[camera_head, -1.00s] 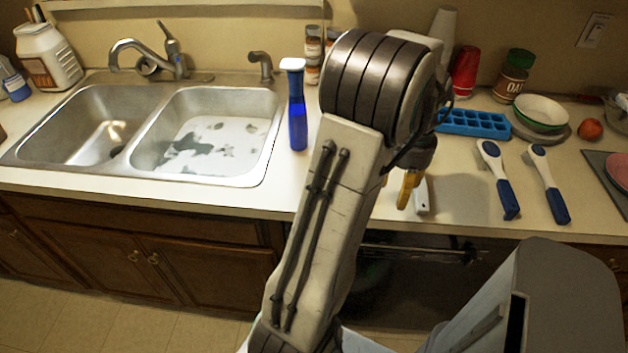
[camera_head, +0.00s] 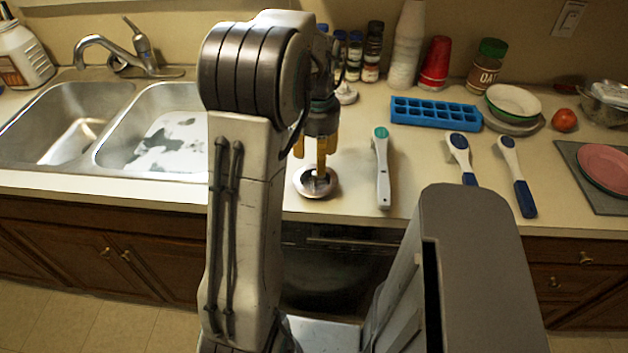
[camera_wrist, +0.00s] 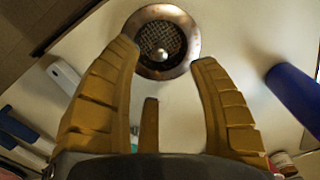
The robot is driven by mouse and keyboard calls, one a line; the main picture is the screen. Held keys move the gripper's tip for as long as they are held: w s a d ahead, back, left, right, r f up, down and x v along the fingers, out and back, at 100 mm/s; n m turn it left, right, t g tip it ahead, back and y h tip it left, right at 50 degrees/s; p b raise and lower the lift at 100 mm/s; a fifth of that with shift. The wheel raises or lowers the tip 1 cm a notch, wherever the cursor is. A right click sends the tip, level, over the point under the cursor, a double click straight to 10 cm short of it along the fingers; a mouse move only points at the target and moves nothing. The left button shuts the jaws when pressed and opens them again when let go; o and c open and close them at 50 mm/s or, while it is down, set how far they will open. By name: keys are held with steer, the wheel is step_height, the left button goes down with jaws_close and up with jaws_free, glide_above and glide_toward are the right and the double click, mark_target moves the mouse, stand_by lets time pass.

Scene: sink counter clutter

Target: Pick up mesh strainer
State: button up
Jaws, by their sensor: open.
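The mesh strainer (camera_head: 316,184) is a small round metal sink strainer with a wide rim. It lies on the counter near the front edge. In the wrist view the strainer (camera_wrist: 162,42) shows its dark mesh and a bright centre knob, just beyond my fingertips. My gripper (camera_head: 311,152) has yellow fingers and points down over the strainer. In the wrist view my gripper (camera_wrist: 164,55) is open, with its fingertips apart on either side of the strainer's near rim. Nothing is held. Whether the fingertips touch the rim cannot be told.
A white brush with a teal end (camera_head: 382,165) lies right of the strainer. A blue ice tray (camera_head: 435,113), two blue-handled brushes (camera_head: 461,155) and stacked cups (camera_head: 407,50) stand farther right and back. The sink (camera_head: 60,120) is at left. A blue bottle (camera_wrist: 297,92) shows in the wrist view.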

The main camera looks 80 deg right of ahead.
mark_target(316, 179)
steer(key=shift+s+a+f, duration=0.1)
steer(key=shift+a+f, duration=0.05)
steer(key=shift+f, duration=1.25)
steer(key=shift+s+a+f, duration=0.1)
steer(key=shift+f, duration=1.25)
steer(key=shift+c, duration=0.2)
jaws_close()
